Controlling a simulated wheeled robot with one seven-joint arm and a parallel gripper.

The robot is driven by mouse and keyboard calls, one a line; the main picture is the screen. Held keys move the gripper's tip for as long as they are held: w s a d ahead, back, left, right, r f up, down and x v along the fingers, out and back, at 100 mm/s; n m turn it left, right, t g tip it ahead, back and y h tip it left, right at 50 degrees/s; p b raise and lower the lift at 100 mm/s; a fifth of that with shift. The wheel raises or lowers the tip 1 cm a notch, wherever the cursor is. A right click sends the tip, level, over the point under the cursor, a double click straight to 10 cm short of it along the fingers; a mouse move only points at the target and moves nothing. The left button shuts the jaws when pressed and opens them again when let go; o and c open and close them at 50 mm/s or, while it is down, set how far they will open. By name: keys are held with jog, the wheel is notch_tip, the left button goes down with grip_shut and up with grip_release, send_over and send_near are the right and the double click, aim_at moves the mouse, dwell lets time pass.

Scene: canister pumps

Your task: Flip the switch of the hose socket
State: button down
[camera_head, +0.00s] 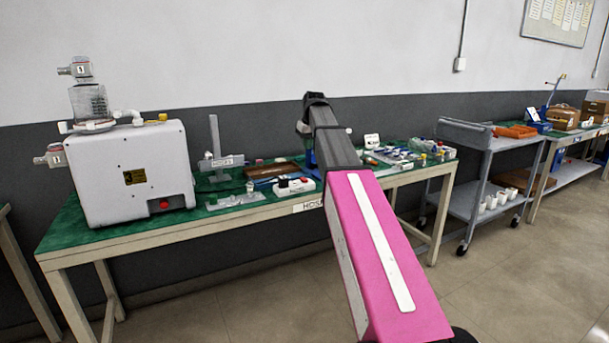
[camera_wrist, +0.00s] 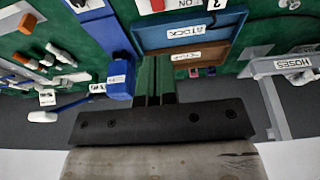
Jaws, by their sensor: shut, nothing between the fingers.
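A white socket block (camera_head: 297,187) with a small red part lies near the front edge of the green bench, just left of my arm. What looks like the same block (camera_wrist: 195,6) is cut off by the top edge of the wrist view, with a red switch (camera_wrist: 157,5) and printed labels. I cannot tell the switch's position. My gripper (camera_wrist: 153,62) is shut and empty, apart from the block, its fingers pointing toward a blue tray and a brown tray. In the head view my arm hides the gripper.
The blue tray (camera_wrist: 190,30) and brown tray (camera_wrist: 188,58) lie near my fingers. A blue upright part (camera_wrist: 119,78) stands beside them. A stand labelled HOSES (camera_wrist: 262,68) is at the right. A white pump machine (camera_head: 130,170) fills the bench's left end. A grey cart (camera_head: 484,170) stands right.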

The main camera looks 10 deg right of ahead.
aim_at(304, 179)
jog(key=x, duration=1.2)
jog(key=shift+s+f, duration=0.25)
jog(key=shift+f, duration=0.85)
jog(key=shift+s+d+f, duration=0.1)
jog(key=shift+s+f, duration=0.05)
jog(key=shift+f, duration=0.2)
jog(key=shift+w+a+r, duration=0.1)
jog(key=shift+w+r, duration=0.05)
jog(key=shift+w, duration=0.25)
jog(key=shift+w+a+r, duration=0.1)
jog(key=shift+w+a, duration=0.05)
jog(key=shift+w, duration=0.25)
